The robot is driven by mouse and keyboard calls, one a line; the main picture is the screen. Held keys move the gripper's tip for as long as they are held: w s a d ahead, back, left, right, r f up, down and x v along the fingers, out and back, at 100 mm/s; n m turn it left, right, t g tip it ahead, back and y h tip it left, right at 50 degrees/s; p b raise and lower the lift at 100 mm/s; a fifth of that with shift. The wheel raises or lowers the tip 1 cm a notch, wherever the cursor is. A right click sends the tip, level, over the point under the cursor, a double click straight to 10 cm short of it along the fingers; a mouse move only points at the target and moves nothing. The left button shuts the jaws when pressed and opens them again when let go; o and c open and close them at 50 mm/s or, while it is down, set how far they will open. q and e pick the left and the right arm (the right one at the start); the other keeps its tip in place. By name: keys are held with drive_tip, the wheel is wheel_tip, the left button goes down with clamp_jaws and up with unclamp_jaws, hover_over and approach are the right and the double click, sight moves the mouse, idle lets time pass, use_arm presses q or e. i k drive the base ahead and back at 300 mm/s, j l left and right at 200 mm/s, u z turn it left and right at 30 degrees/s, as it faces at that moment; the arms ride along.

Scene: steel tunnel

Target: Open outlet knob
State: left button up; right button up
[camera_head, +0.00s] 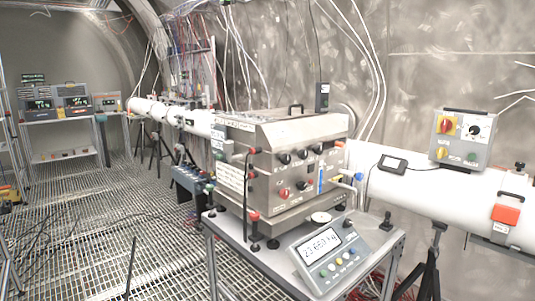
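A steel box-shaped apparatus (268,178) stands on a grey table (270,258) right of the middle. Its front panel carries several black knobs (284,158) in an upper row. Lower down are a red knob (283,193) and another black knob (301,186). A small valve with a blue handle (358,177) sticks out at its right end. The labels are too small to read, so I cannot tell which one is the outlet knob or whether any is open. Neither of my grippers shows in the head view.
A scale-like display unit (330,257) sits on the table's front right. A white pipe (430,190) on stands runs behind the apparatus. A grey control box (462,138) sits on the pipe. The grating floor (90,225) at left is mostly clear, with some cables.

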sight(303, 155)
drive_tip(key=i+l, duration=0.15)
drive_tip(key=l, duration=0.25)
drive_tip(key=i+l+z, duration=0.1)
drive_tip(key=l, duration=0.3)
drive_tip(key=i+l, duration=0.2)
drive_tip(key=l, duration=0.2)
